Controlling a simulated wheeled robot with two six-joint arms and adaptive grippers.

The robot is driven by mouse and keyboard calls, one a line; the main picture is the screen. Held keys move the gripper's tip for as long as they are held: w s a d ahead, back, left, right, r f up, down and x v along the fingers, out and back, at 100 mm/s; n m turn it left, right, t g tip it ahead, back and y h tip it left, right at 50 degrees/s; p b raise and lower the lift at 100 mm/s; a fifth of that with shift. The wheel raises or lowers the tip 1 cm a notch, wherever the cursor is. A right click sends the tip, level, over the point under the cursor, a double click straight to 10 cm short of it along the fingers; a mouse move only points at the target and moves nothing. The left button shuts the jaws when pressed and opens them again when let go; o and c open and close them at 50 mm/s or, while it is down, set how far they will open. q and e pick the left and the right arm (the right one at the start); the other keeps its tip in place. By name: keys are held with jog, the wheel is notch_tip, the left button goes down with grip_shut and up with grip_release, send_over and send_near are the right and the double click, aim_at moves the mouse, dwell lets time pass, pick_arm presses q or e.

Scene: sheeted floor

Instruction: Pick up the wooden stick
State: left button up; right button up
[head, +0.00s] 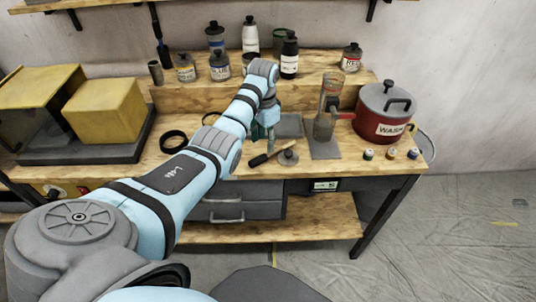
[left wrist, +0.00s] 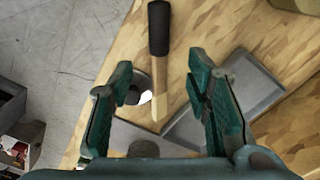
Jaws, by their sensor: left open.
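The wooden stick (head: 267,155) lies on the workbench near its front edge in the head view. It has a black handle and a pale wooden tip. In the left wrist view the stick (left wrist: 159,50) points down the picture, its pale end between my two fingers. My left gripper (left wrist: 160,85) is open, with a green finger on each side of that pale end. I cannot tell how far above the stick it is. In the head view my left gripper (head: 264,125) hangs over the bench, just behind the stick, partly hidden by my arm. My right gripper is not in view.
A grey round-based piece (head: 288,157) lies right beside the stick. A grey tray (head: 289,126) lies behind it, and a metal stand (head: 325,125) is to the right. A red pot (head: 381,116) and several small jars are farther right. A black ring (head: 173,142) lies left.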

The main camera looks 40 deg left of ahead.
aim_at(265, 155)
pick_arm(q)
jog(key=shift+s+d+f, duration=0.1)
jog(key=shift+s+f, duration=0.2)
jog(key=shift+f, duration=0.2)
jog(key=shift+s+f, duration=0.3)
jog(key=shift+f, duration=0.2)
jog(key=f, duration=0.1)
jog(key=w+f, duration=0.1)
jog(key=f, duration=0.3)
jog(key=shift+w+b, duration=0.3)
jog(key=shift+b, duration=0.05)
jog(key=shift+r, duration=0.1)
jog(key=shift+s+r, duration=0.15)
jog(key=shift+s, duration=0.05)
jog(key=shift+s+r, duration=0.15)
jog(key=shift+s, duration=0.05)
jog(key=c, duration=0.7)
jog(key=shift+c, duration=1.3)
jog(key=shift+w, duration=0.1)
grip_shut()
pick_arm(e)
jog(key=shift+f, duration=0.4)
